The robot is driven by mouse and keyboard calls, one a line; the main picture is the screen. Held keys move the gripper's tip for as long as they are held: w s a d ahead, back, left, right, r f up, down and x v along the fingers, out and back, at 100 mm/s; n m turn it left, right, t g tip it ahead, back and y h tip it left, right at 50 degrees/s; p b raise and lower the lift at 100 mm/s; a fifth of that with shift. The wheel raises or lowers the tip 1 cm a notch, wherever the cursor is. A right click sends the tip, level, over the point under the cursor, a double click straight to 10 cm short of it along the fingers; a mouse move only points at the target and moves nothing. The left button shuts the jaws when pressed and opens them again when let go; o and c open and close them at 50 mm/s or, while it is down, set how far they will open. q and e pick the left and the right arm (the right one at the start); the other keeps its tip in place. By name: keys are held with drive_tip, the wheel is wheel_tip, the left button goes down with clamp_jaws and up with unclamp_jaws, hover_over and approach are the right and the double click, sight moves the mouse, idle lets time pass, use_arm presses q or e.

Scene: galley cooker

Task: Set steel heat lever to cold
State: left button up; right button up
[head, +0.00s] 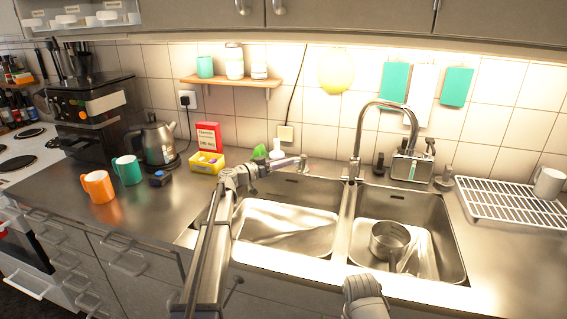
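My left arm reaches up from the bottom edge in the head view. Its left gripper (290,163) is over the back left of the sink, by a small upright steel fitting (304,164) on the rim. Whether they touch, and whether its fingers are open or shut, is too small to tell. A tall steel tap (357,150) arches over the sink from the back rim. Another short steel fitting (445,178) stands on the rim at the right. I cannot tell for certain which fitting is the heat lever, nor its setting. My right gripper is not in view.
The double steel sink holds a saucepan (390,240) in its right basin. A caddy (411,167) stands behind it. Left on the counter are an orange mug (99,187), green mug (127,170), kettle (158,143) and yellow box (207,162). A dish rack (510,203) is at right.

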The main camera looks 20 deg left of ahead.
use_arm(q)
clamp_jaws()
idle(1.1)
